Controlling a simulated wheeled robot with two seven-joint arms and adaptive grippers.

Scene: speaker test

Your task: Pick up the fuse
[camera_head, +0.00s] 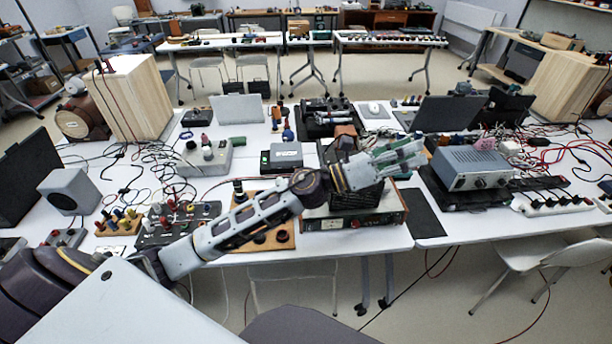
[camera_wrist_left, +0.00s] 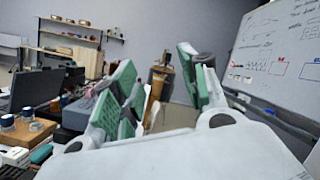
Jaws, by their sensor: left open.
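My left arm reaches across the bench from the lower left, and its grey gripper with green pads (camera_head: 408,154) is above the black and brown instrument case (camera_head: 352,219). In the left wrist view the fingers (camera_wrist_left: 155,64) are spread apart, with no object clearly held. A slim brown, brass-coloured upright object (camera_wrist_left: 158,83) shows between the fingers, seemingly beyond them; I cannot tell whether it is the fuse. I cannot pick out the fuse surely in either view. The gripper hides part of the bench behind it. My right gripper is not in view.
A grey power supply (camera_head: 470,168) stands right of the gripper, with red cables behind it. A wooden board with black knobs (camera_head: 272,240) lies at the front edge. A grey speaker (camera_head: 70,190) stands left. A whiteboard (camera_wrist_left: 275,55) shows in the wrist view. The bench is crowded.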

